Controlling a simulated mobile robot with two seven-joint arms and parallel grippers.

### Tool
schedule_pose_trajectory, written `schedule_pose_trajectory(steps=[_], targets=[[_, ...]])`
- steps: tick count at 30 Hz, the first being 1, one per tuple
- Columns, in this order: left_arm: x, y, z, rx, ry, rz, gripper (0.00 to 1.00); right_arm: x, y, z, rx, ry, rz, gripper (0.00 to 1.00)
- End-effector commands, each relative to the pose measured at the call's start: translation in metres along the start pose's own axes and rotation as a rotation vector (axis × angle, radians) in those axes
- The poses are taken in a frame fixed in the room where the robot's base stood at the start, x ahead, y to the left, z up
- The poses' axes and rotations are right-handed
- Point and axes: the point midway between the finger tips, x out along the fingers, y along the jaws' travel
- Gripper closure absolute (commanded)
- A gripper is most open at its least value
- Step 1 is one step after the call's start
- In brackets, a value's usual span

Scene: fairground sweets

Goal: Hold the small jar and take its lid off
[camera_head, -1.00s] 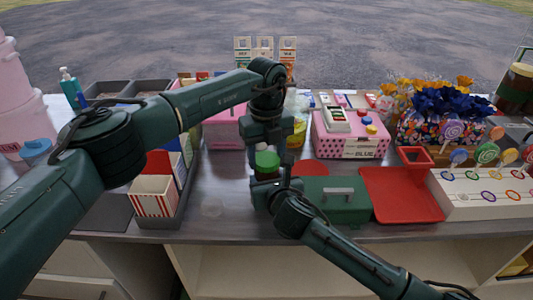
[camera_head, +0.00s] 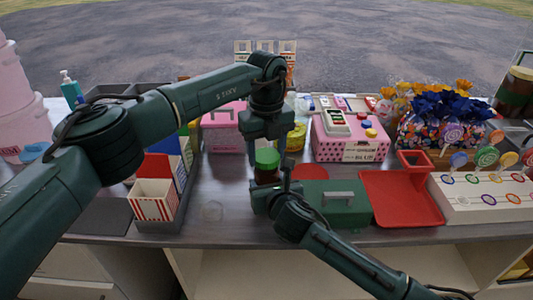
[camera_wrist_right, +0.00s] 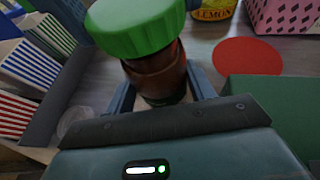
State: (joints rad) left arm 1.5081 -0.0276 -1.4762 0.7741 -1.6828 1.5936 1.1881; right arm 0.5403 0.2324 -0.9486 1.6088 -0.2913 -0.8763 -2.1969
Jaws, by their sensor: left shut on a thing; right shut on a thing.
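The small jar has a brown glass body (camera_wrist_right: 158,75) and a green lid (camera_wrist_right: 130,25). It stands near the middle of the counter, where its lid also shows in the head view (camera_head: 267,158). My right gripper (camera_wrist_right: 160,95) is shut around the jar body from the near side; its fingers lie on either side of it. My left gripper (camera_head: 268,146) comes down from above and is shut on the lid. The lid sits at the jar's mouth and looks tilted in the wrist view; I cannot tell whether there is a gap under it.
A green box (camera_head: 335,203) with a handle and a red tray (camera_head: 400,200) lie right of the jar. A yellow tin (camera_head: 295,137) and a pink dotted box (camera_head: 350,147) stand behind. A striped carton (camera_head: 153,200) stands left. A small clear round thing (camera_head: 212,211) lies on the counter.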

Motion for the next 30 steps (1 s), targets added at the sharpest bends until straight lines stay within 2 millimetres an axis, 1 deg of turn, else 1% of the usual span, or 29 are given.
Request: schedule_pose_trajectory(steps=[11,14,22,29,30], targets=[[-0.002,0.000,0.000,0.000,0.000,0.000,0.73,0.000,0.000,-0.001,-0.001,0.002,-0.001,1.00],[-0.009,0.000,0.001,0.000,-0.002,-0.001,0.73,0.000,0.000,-0.001,-0.001,0.002,-0.001,1.00],[-0.040,0.000,0.000,-0.001,-0.001,0.000,0.73,0.000,0.000,-0.001,-0.001,0.002,-0.001,1.00],[-0.041,0.000,0.000,0.000,0.000,0.000,0.73,0.000,0.000,-0.001,-0.001,0.002,-0.001,1.00],[-0.041,0.000,0.000,0.000,0.000,0.000,0.73,0.000,0.000,-0.001,-0.001,0.002,-0.001,0.43]])
